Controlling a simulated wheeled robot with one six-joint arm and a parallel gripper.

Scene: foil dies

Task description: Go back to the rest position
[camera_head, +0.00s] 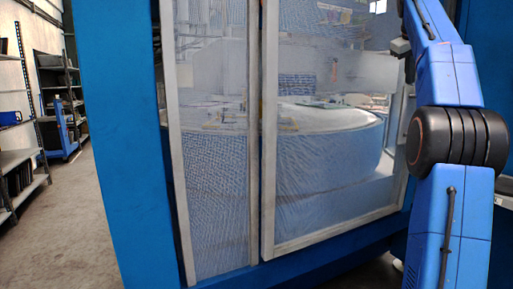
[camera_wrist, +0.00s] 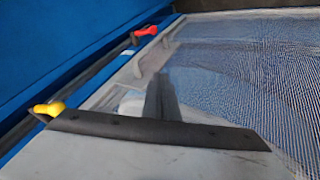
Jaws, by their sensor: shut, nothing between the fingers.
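My gripper (camera_wrist: 161,82) shows in the wrist view as dark fingers close together at the middle, beyond the dark edge of its body. It is shut and empty. It is in front of a patterned, see-through panel (camera_wrist: 260,65); I cannot tell the gap. In the head view my blue arm (camera_head: 455,80) rises along the right side, in front of the machine. My fingers cannot be made out there.
A large blue machine (camera_head: 122,130) with grey-framed clear doors (camera_head: 325,190) fills the middle. The wrist view shows a red knob (camera_wrist: 146,31), a yellow knob (camera_wrist: 49,108) and a dark bar (camera_wrist: 95,72). Shelves (camera_head: 20,165) stand at left. Floor (camera_head: 70,230) is clear there.

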